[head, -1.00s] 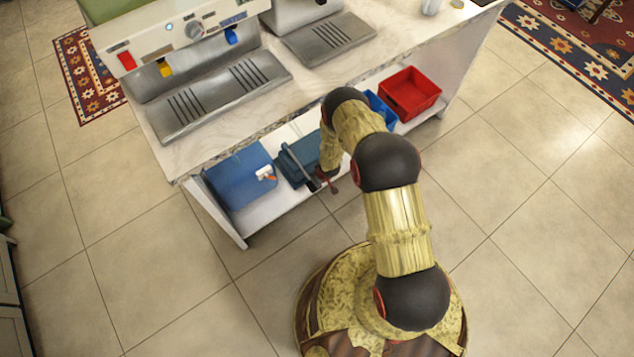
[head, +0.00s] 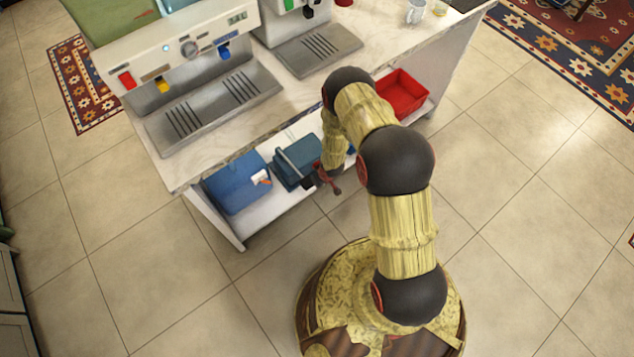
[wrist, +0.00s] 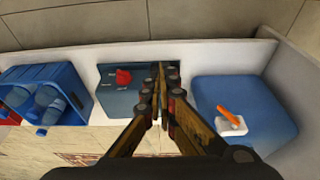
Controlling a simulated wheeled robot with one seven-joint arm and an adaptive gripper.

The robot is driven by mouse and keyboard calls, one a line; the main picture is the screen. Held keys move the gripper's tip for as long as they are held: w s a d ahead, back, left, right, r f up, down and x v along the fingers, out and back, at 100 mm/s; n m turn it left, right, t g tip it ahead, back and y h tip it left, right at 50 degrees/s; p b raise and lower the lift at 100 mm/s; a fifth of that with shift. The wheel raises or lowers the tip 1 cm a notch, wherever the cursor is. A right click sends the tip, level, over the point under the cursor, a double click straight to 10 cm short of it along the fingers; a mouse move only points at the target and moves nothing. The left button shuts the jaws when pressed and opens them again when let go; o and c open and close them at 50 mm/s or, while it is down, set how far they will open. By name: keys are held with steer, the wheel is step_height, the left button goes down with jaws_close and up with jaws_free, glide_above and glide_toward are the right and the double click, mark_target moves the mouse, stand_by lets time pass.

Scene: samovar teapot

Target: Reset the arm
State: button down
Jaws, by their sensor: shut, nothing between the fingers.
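My gripper (wrist: 158,98) is shut and empty in the wrist view, its fingertips together in front of the lower shelf. In the head view my gripper (head: 330,180) hangs beside the counter's front, pointing down near the shelf, partly hidden by my own arm. My arm is bent over from the base toward the counter.
The counter (head: 300,97) carries drink machines with drip trays. Its low shelf (head: 270,215) holds a blue box (head: 235,185), a dark teal box (head: 297,165), a blue bin (wrist: 45,95) and a red bin (head: 403,92). Tiled floor (head: 530,200) is open at right.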

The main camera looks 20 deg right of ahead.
stand_by(0.8)
steer(key=s+d+r+m+g+h, duration=0.1)
steer(key=s+g, duration=0.1)
steer(key=s, duration=0.4)
steer(key=s+d+r+g, duration=0.1)
steer(key=s+d+g, duration=0.1)
steer(key=s, duration=0.4)
step_height(320, 180, up, 35)
steer(key=s+m+g, duration=0.1)
steer(key=s+m, duration=0.1)
steer(key=s+a+r+t, duration=0.1)
steer(key=s+r+t, duration=0.1)
steer(key=r, duration=0.8)
steer(key=s+a+r+t, duration=0.2)
steer(key=s+r, duration=0.3)
steer(key=r, duration=0.6)
steer(key=s+a+r+t, duration=0.1)
steer(key=s+r+t, duration=0.2)
steer(key=r, duration=0.7)
steer(key=shift+s+a+r+m, duration=0.3)
steer(key=shift+s+a, duration=0.1)
steer(key=shift+d, duration=0.1)
